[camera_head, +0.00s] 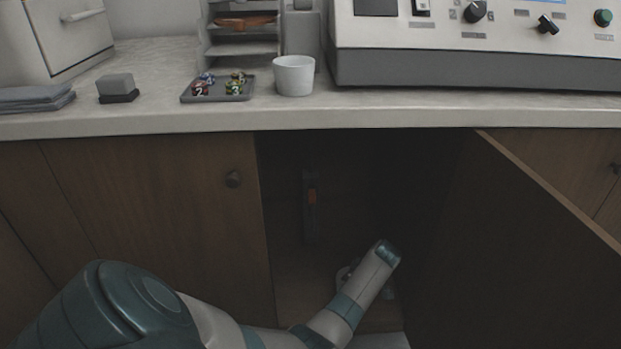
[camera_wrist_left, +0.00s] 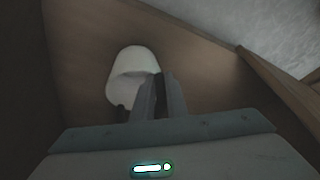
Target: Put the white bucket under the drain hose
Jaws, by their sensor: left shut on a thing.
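My left gripper (camera_wrist_left: 163,78) shows in the left wrist view with its fingers close together at the right edge of a white bucket (camera_wrist_left: 122,88), shut on it. The bucket's pale inside shows. In the head view my left arm reaches into the open cabinet; its gripper is mostly hidden behind the wrist, and I cannot make out the bucket there. My right gripper is not in view.
The cabinet door (camera_head: 540,250) stands open on the right; a closed door (camera_head: 150,190) is on the left. The counter edge (camera_head: 200,124) runs above the opening. On the counter stand a white cup (camera_head: 294,78), a grey tray (camera_head: 218,97) and a large machine (camera_head: 470,68).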

